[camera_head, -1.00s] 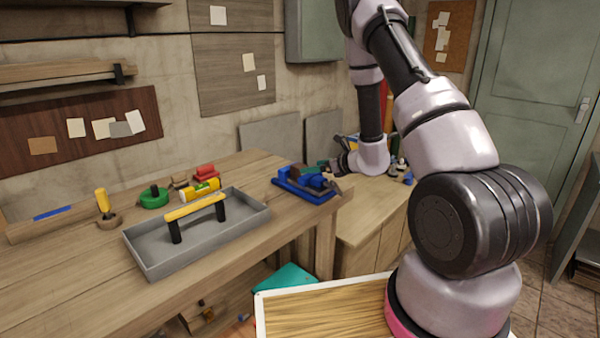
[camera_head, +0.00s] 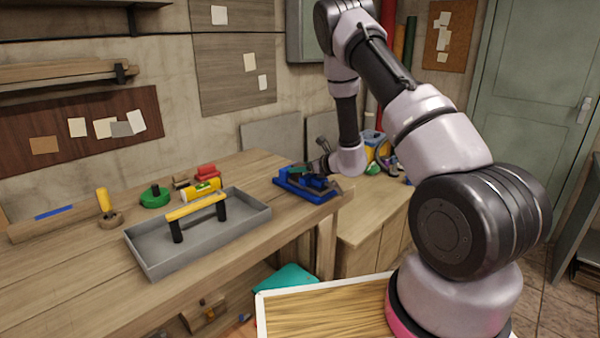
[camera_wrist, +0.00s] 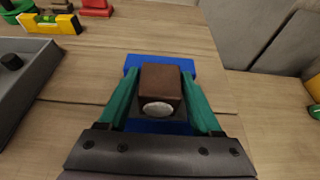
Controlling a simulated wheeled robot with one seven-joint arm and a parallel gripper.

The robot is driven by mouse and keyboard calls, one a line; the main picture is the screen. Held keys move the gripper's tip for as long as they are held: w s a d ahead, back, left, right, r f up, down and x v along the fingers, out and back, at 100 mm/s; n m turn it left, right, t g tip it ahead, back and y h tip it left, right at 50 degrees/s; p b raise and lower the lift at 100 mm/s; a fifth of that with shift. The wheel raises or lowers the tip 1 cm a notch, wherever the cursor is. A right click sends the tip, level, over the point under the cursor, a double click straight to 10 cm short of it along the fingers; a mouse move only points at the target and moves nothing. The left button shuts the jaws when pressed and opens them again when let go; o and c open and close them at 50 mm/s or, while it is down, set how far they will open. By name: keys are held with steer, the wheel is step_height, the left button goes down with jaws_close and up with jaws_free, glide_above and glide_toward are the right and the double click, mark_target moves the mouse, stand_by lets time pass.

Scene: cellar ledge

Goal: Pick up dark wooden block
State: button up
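The dark wooden block (camera_wrist: 160,82) is in the wrist view, with a pale round spot on its near face. It is at the blue vise (camera_wrist: 159,62), which stands at the right end of the workbench and also shows in the head view (camera_head: 296,188). My gripper (camera_wrist: 160,76) has its two green fingers on either side of the block, close to its sides. I cannot tell whether the fingers press on it. In the head view my gripper (camera_head: 303,171) is just over the vise, and the block cannot be made out there.
A grey tray with a yellow handle (camera_head: 258,214) stands left of the vise. Behind it are a yellow level (camera_head: 203,189), a red object (camera_head: 206,170) and a green round object (camera_head: 154,197). A lower wooden cabinet (camera_head: 365,232) stands to the right.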

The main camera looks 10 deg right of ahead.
jaws_close()
steer(key=shift+r, duration=0.1)
